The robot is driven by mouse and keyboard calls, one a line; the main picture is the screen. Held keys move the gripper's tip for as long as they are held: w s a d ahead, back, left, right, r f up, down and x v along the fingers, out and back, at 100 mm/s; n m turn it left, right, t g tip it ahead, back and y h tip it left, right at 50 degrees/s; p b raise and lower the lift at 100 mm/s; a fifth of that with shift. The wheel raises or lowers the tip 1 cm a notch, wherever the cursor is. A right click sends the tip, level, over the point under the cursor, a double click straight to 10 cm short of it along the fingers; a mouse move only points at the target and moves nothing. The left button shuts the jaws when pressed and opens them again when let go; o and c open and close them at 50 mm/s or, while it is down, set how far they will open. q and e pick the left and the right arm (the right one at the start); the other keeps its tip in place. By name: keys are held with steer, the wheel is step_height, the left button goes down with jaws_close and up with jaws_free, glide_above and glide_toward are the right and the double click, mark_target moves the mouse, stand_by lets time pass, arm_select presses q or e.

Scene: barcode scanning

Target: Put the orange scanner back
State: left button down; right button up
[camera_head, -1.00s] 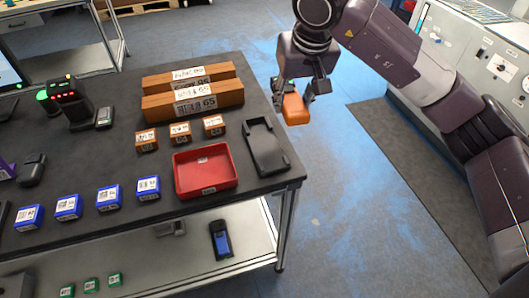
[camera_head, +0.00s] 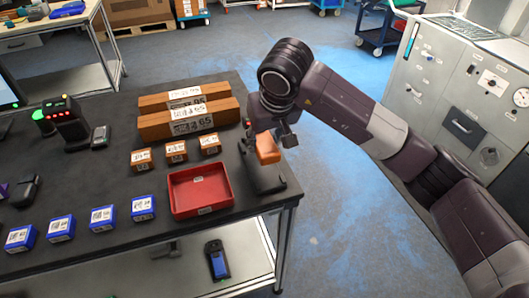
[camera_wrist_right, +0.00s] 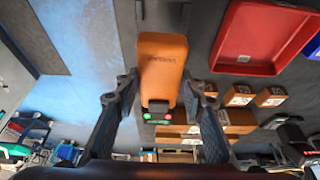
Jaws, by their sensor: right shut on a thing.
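My right gripper (camera_head: 271,141) is shut on the orange scanner (camera_head: 267,149), above the right end of the table. The scanner also shows in the right wrist view (camera_wrist_right: 162,70), between the two fingers (camera_wrist_right: 163,105), with a green and a red light at its near end. The black holder (camera_head: 265,181) lies on the table's right end, just below the scanner and partly hidden by my gripper and the scanner. Whether the scanner touches the holder, I cannot tell. My left gripper is in no view.
A red tray (camera_head: 200,208) sits just left of the holder. Small orange boxes (camera_head: 176,151) and long orange boxes (camera_head: 185,125) stand behind it. Several blue boxes (camera_head: 102,218) line the front. The dark table (camera_head: 110,177) ends right of the holder, with open floor beyond.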

step_height(320, 180, down, 5)
steer(key=shift+f+p, duration=0.1)
steer(key=shift+p, duration=0.3)
steer(key=shift+f+b, duration=0.55)
steer(key=shift+b, duration=0.2)
steer(key=shift+f, duration=0.1)
steer(key=o, duration=1.4)
